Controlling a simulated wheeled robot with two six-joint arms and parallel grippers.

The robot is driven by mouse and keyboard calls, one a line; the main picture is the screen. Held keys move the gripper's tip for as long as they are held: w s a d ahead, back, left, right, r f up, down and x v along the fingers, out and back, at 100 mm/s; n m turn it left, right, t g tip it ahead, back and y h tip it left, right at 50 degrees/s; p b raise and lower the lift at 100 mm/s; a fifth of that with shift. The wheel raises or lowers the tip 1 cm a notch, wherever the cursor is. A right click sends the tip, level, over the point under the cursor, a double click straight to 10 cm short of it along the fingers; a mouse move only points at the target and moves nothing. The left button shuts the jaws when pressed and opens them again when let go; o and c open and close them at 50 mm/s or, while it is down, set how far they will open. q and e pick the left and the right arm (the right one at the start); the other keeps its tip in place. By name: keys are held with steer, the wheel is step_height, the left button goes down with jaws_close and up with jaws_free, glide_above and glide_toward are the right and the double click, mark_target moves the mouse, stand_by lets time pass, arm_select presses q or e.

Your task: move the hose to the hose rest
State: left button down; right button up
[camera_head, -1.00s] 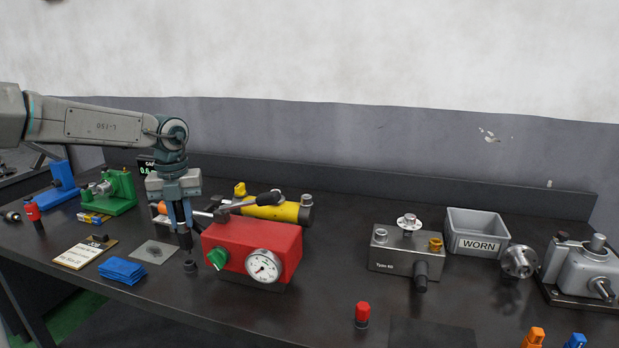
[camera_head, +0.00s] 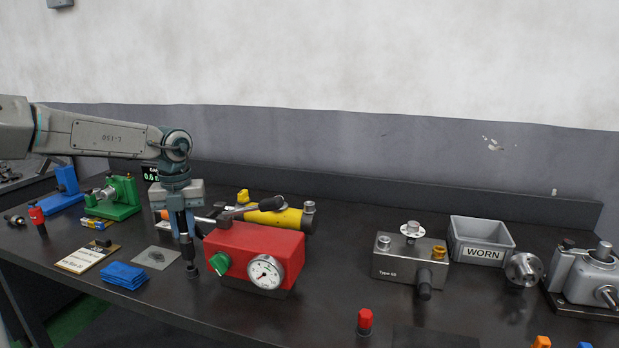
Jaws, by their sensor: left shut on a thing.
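My left gripper (camera_head: 182,229) points down just left of the red pump box (camera_head: 262,245). It is shut on a slim dark upright piece that looks like the hose's end (camera_head: 187,250). The fingers hide its upper part. Its lower end meets a small dark round foot (camera_head: 192,271) on the bench. I cannot tell whether this foot is the hose rest, or whether the two touch. The rest of the hose cannot be made out. My right gripper is not in view.
Left of the gripper are a grey square plate (camera_head: 156,257), blue cloth (camera_head: 124,275) and a green fixture (camera_head: 112,200). A Type-50 block (camera_head: 397,269) and WORN bin (camera_head: 481,253) stand right.

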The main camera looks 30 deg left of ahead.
arm_select(q)
steer(key=shift+f+b, duration=1.1)
steer(key=shift+f, duration=0.35)
stand_by(0.5)
steer(key=c, duration=1.2)
jaws_free()
